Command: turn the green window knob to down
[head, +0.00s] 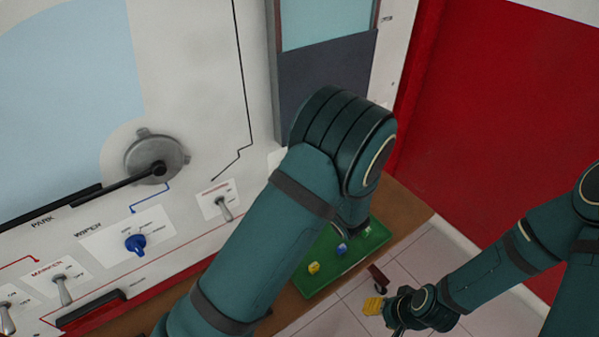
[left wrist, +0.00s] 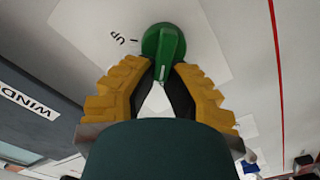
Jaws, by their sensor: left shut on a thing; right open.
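The green window knob (left wrist: 165,48) is on a white label plate in the left wrist view, with the letters UP to its upper left. Its white line points toward the bottom of the picture. My left gripper (left wrist: 163,70) has its yellow fingers on both sides of the knob's lower part and is shut on it. In the head view my left arm hides the knob and this gripper. My right gripper (head: 376,306) is low at the right in the head view, open, over the floor and away from the panel.
A green tray (head: 322,283) with small yellow and blue blocks lies on a brown ledge (head: 412,208). A red wall (head: 500,120) stands at the right.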

